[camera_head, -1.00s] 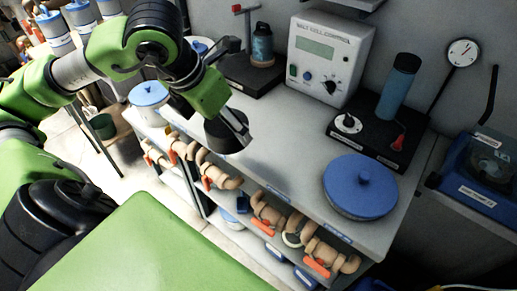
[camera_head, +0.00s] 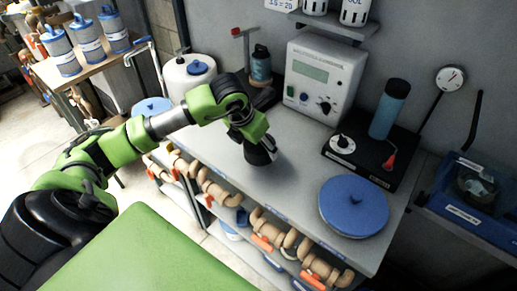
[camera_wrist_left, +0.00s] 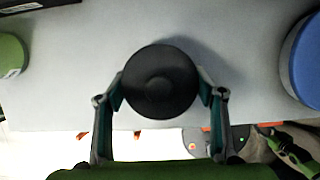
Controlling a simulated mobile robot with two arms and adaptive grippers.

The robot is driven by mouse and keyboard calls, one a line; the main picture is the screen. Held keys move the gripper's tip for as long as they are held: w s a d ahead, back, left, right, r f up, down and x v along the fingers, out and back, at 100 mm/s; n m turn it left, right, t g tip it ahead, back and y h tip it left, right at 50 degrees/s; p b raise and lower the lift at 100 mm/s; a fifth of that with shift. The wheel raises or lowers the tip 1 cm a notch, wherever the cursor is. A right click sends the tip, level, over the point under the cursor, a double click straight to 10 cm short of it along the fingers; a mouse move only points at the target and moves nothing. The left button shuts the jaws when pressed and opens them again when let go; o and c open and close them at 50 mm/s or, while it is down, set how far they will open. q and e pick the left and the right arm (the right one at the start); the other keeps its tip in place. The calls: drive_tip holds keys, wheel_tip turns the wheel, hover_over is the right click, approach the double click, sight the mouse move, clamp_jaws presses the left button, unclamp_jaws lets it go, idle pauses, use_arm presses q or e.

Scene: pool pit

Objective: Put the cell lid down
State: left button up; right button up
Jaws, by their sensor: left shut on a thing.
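My left gripper (camera_head: 258,150) is over the grey bench top (camera_head: 290,165), toward its front edge. It is shut on a round black piece, the cell lid (camera_head: 261,158). The left wrist view shows the cell lid (camera_wrist_left: 160,82) from above as a dark disc with a raised middle, between the two fingers of the left gripper (camera_wrist_left: 160,92). A soft shadow lies beside it on the bench. I cannot tell whether the lid touches the bench. My right gripper is not in view.
A large blue round lid (camera_head: 353,206) lies right of the gripper. Behind are a white control box (camera_head: 325,78) and a black base with a blue cylinder (camera_head: 389,108). Valves (camera_head: 268,229) fill the shelf below. The bench around the black lid is clear.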

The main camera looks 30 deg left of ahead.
use_arm(q)
wheel_tip(320, 180, down, 2)
drive_tip(key=shift+s+f+p, duration=0.1)
drive_tip(key=shift+s+p, duration=0.05)
drive_tip(key=shift+p, duration=0.3)
drive_tip(key=shift+f, duration=0.15)
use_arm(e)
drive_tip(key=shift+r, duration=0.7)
use_arm(q)
drive_tip(key=shift+f, duration=0.1)
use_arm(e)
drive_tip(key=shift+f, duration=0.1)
use_arm(q)
drive_tip(key=shift+f+b, duration=0.15)
drive_tip(key=shift+b, duration=0.2)
drive_tip(key=o, duration=1.1)
drive_tip(key=shift+c, duration=0.2)
drive_tip(key=shift+o, duration=0.2)
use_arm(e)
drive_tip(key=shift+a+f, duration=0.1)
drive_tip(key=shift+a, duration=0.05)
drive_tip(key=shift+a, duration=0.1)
